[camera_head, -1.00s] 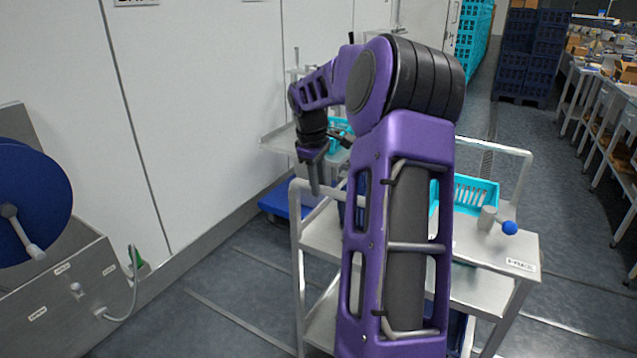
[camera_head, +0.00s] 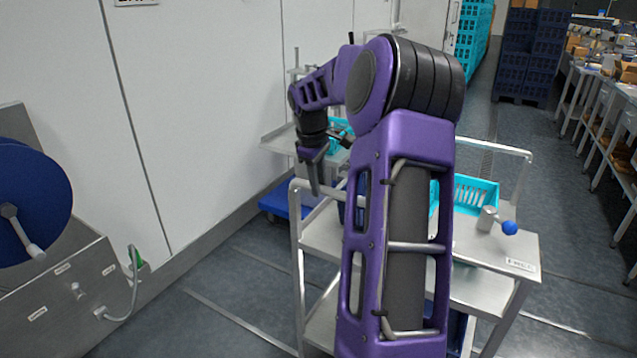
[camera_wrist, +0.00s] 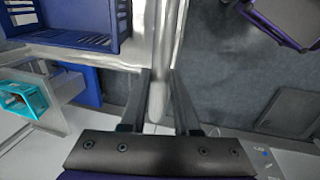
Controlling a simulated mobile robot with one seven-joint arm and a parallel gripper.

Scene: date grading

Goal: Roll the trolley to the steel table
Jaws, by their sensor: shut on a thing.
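The trolley (camera_head: 487,270) is a grey metal cart with a top shelf, a lower shelf and raised tube handles. It stands in front of me, partly hidden behind my purple arm. My gripper (camera_head: 315,185) is at the trolley's left handle tube; in the wrist view my gripper (camera_wrist: 158,100) has its two fingers on either side of the trolley's tube (camera_wrist: 162,45), shut on it. On the trolley's top stand a turquoise basket (camera_head: 475,193) and a blue-knobbed fitting (camera_head: 508,228). I cannot tell which surface is the steel table.
A white wall (camera_head: 190,110) runs along the left. A steel unit with a blue reel (camera_head: 35,205) stands at near left. Beyond the trolley is another metal stand (camera_head: 278,140) with a blue base. Stacked dark crates (camera_head: 530,55) and long benches (camera_head: 590,85) stand far right. The floor between is clear.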

